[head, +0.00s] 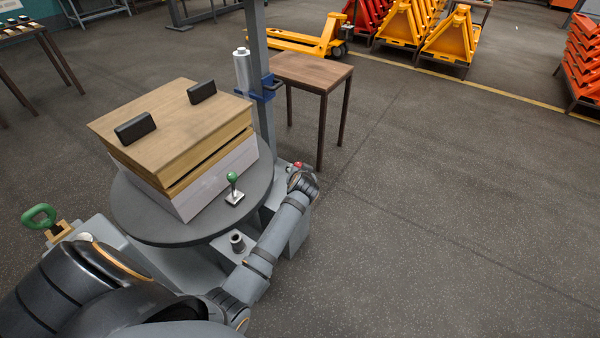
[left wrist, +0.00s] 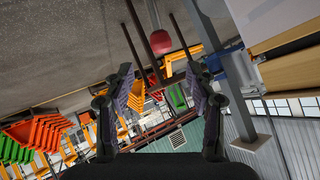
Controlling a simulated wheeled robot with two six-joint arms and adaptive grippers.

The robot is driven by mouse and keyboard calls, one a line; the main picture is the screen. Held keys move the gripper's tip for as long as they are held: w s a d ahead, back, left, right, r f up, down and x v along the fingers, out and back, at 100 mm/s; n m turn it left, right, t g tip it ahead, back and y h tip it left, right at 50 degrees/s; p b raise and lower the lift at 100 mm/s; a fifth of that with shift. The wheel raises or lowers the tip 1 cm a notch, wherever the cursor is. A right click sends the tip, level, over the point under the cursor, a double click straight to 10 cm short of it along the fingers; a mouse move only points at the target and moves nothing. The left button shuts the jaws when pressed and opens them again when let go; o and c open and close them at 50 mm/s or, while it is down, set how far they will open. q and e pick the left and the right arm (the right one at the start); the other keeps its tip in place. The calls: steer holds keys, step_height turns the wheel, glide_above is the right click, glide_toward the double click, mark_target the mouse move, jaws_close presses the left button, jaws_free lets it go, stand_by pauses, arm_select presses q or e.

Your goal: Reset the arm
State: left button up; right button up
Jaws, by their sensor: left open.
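In the head view an arm of mine reaches from the lower left along the near right side of a round dark table (head: 152,232). Its wrist end is beside a small red part (head: 298,165) by the grey post; the fingers cannot be made out there. In the left wrist view my left gripper (left wrist: 160,75) is open and empty. A dark red rounded object (left wrist: 160,42) shows beyond the fingertips, between them in the picture; I cannot tell the distance. A small lever with a green knob (head: 232,178) stands on the round table. My right gripper is not in view.
A white box (head: 215,180) under wooden boards (head: 165,125) with two black blocks stands on the round table. A grey post (head: 261,80) rises behind. A small wooden table (head: 312,72) stands beyond. A green handle (head: 38,216) is at left. The floor at right is clear.

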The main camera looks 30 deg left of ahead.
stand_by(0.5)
arm_select(q)
steer(key=s+d+f+g+h, duration=0.2)
steer(key=s+f+g, duration=0.1)
steer(key=s+f, duration=0.65)
steer(key=s+d+f+m+g+h, duration=0.1)
steer(key=s+d+f+g, duration=0.1)
steer(key=s+f, duration=0.8)
steer(key=s+d+f+g+h, duration=0.25)
steer(key=s+f, duration=0.35)
steer(key=s, duration=0.8)
steer(key=s+a+r+p, duration=0.1)
steer(key=s+r+p, duration=0.1)
steer(key=s+p, duration=0.6)
steer(key=s+a+r+p, duration=0.2)
steer(key=s+p, duration=0.7)
steer(key=p, duration=0.6)
steer(key=shift+s+a+r+g+y+p, duration=0.25)
steer(key=shift+r+g+y+p, duration=0.1)
steer(key=shift+r, duration=0.35)
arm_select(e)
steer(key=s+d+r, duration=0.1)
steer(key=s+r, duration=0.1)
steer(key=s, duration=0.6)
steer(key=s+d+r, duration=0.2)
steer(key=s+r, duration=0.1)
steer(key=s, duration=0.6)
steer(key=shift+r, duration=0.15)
